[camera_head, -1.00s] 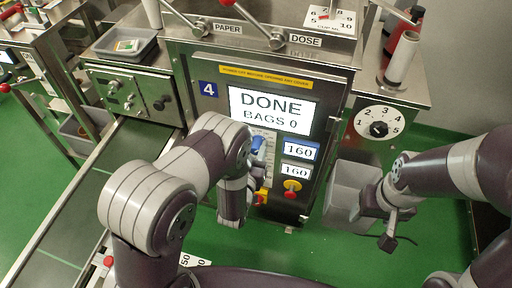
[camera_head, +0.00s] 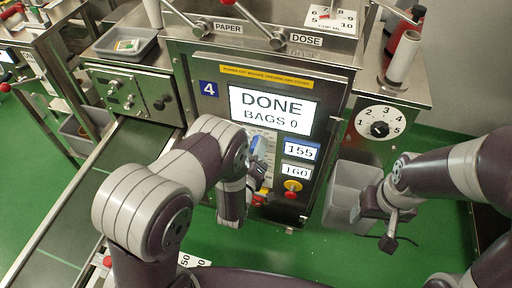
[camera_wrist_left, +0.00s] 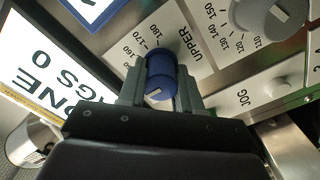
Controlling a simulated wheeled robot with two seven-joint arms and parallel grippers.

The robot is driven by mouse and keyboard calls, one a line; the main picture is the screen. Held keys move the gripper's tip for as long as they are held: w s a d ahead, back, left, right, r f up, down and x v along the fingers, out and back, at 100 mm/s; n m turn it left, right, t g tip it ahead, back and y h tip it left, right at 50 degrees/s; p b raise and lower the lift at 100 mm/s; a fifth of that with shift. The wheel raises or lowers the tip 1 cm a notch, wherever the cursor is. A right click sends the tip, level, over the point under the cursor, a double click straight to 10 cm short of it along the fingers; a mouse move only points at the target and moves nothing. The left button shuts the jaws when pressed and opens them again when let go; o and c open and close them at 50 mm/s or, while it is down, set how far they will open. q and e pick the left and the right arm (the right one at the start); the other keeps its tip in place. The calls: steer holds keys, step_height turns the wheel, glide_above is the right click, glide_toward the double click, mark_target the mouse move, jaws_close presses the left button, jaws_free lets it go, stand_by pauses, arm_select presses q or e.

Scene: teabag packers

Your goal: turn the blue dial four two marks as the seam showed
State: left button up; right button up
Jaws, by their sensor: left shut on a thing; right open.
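The blue dial (camera_wrist_left: 160,76) sits on a scale plate marked UPPER in the left wrist view. My left gripper (camera_wrist_left: 158,88) is shut on it, one finger on each side. In the head view the dial (camera_head: 262,142) is partly hidden by my left gripper (camera_head: 258,160). Beside it, a blue-framed readout (camera_head: 301,151) shows 155 and a lower readout (camera_head: 296,171) shows 160. A blue number 4 plate (camera_head: 208,89) marks this machine. My right gripper (camera_head: 388,228) is open and empty at the right.
A grey dial (camera_wrist_left: 268,14) and a JOG knob (camera_wrist_left: 283,83) are near the blue dial. A grey bin (camera_head: 349,190) stands at the right, a conveyor (camera_head: 90,205) at the left.

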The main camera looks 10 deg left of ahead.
stand_by(0.5)
arm_select(q)
steer(key=o, duration=1)
